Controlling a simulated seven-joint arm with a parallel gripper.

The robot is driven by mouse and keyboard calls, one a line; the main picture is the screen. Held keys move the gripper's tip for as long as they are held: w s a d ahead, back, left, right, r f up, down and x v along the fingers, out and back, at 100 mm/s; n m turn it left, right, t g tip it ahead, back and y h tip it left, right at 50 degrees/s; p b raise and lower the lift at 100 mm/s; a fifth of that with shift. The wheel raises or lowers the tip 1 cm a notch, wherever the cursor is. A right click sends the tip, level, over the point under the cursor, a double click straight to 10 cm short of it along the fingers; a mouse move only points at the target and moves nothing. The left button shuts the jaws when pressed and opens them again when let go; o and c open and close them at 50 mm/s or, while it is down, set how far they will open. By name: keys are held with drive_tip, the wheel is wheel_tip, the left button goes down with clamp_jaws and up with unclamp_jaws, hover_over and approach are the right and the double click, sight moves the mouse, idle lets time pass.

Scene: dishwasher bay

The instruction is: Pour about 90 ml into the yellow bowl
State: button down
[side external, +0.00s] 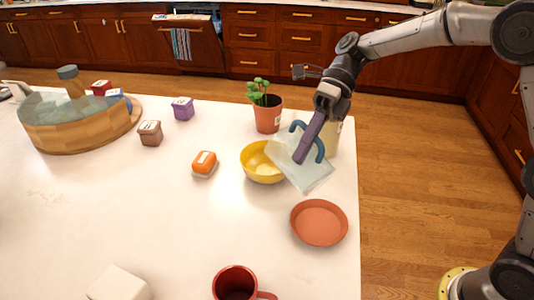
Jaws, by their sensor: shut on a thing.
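The yellow bowl (250,170) stands upright on the white table, left of my gripper. A clear pitcher (312,181) with a blue handle (320,148) is tilted, its body just right of the bowl and overlapping the bowl's right rim in the picture. My gripper (304,152) is shut on the pitcher and holds it from above right. I cannot tell the liquid level in the pitcher, whether a stream is falling, or how much is in the bowl.
A potted plant (268,118) stands behind the bowl, with a cream container (334,138) behind my gripper. A terracotta saucer (319,222) and red mug (236,284) are in front. An orange-topped dish (204,163) is left of the bowl. The table's right edge is close.

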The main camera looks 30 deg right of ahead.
sight(313, 174)
drive_tip(key=shift+w+a+r+m+g, duration=0.15)
drive_tip(key=shift+w+r+g, duration=0.15)
drive_tip(key=shift+w, duration=0.3)
drive_tip(key=shift+w+r+m+g, duration=0.2)
drive_tip(key=shift+w+r, duration=0.15)
drive_tip(key=shift+w, duration=0.2)
idle(0.8)
drive_tip(key=s, duration=0.1)
drive_tip(key=s+f+n+t, duration=0.1)
drive_tip(key=s, duration=0.1)
drive_tip(key=shift+f, duration=0.3)
drive_tip(key=shift+s+d+f+n+t, duration=0.25)
drive_tip(key=shift+f+t, duration=0.2)
drive_tip(key=shift+t, duration=0.15)
drive_tip(key=shift+s+f+n+t, duration=0.2)
drive_tip(key=shift+s+n+t, duration=0.2)
drive_tip(key=shift+s+t, duration=0.25)
drive_tip(key=shift+s+n+t, duration=0.15)
drive_tip(key=shift+n+t, duration=0.15)
drive_tip(key=shift+t, duration=0.15)
idle(0.7)
